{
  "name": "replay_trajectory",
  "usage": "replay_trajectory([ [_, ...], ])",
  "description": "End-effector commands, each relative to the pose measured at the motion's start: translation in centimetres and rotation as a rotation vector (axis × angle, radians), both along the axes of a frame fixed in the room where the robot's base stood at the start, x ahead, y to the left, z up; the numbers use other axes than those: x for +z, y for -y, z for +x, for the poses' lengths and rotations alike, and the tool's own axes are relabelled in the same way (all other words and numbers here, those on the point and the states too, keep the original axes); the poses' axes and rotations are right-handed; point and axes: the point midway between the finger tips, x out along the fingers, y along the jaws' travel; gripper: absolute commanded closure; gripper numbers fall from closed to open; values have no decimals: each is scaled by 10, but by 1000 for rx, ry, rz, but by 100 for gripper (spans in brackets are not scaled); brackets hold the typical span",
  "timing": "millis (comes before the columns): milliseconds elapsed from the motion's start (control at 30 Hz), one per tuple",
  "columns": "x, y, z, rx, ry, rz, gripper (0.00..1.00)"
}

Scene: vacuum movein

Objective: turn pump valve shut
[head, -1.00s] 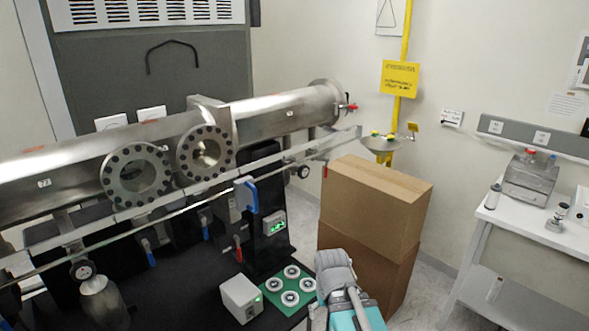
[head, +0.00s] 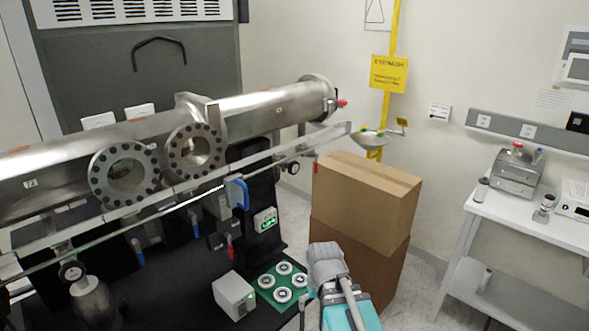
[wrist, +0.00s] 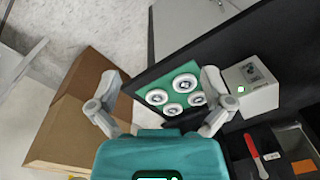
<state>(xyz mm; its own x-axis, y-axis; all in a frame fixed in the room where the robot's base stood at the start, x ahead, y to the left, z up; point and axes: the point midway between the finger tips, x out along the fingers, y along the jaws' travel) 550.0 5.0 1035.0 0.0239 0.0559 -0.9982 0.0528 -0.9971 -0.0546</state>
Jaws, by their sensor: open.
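Several lever handles show on the metal vacuum line (head: 255,113) in the head view. A blue handle (head: 238,194) is on the front of the black column, a red handle (head: 229,253) hangs lower beside it, and another blue handle (head: 137,252) is farther left. A small red handle (head: 341,103) is at the tube's far end. I cannot tell which is the pump valve. My gripper (wrist: 160,78) is open and empty in the wrist view, its grey fingers spread above the table's edge. It is apart from the handles.
A green mat (wrist: 148,95) with several white ring parts (wrist: 186,83) lies on the black table, beside a white box (wrist: 252,92). Stacked cardboard boxes (head: 366,200) stand right of the table. A white bench (head: 510,212) is at far right. Open floor lies between.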

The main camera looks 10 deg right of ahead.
Motion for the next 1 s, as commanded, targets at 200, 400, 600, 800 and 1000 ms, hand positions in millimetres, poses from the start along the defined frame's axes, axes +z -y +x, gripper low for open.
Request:
replay_trajectory([
  [200,9,-14,46,154,111,167,0],
  [400,31,-25,104,333,317,349,0],
  [600,64,-23,162,472,579,473,0],
  [800,104,-7,219,561,874,524,0],
  [1000,148,28,272,592,1177,496,0],
])
